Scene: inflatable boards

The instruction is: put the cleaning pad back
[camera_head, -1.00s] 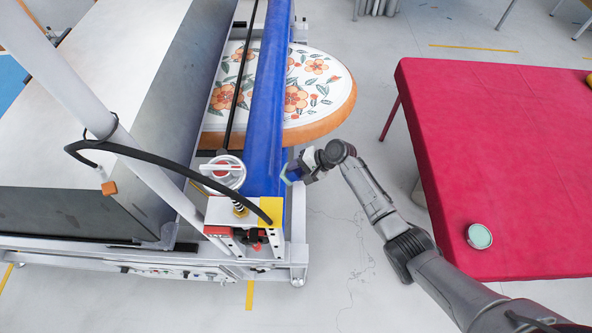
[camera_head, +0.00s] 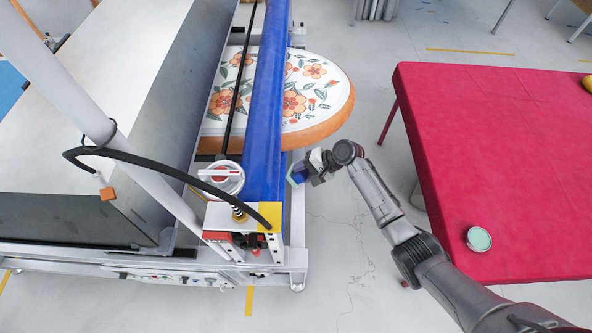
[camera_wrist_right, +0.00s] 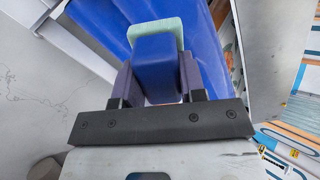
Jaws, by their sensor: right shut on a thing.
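The cleaning pad (camera_wrist_right: 155,62) is a blue block with a pale green face, and it fills the space between the fingers in the right wrist view. My right gripper (camera_head: 307,172) is shut on it, and the pad (camera_head: 297,174) shows small and blue-green at the gripper's tip in the head view. The gripper is just right of the long blue roller (camera_head: 263,120); whether the pad touches the roller cannot be told. A round shallow dish (camera_head: 479,239) with a pale green inside sits on the red table (camera_head: 500,150) at its near left. My left gripper is not in view.
The machine frame (camera_head: 295,240) with a hand wheel (camera_head: 222,177) and a black cable (camera_head: 150,158) stands left of my arm. A round floral board (camera_head: 330,95) sticks out under the roller. Bare floor lies between machine and table.

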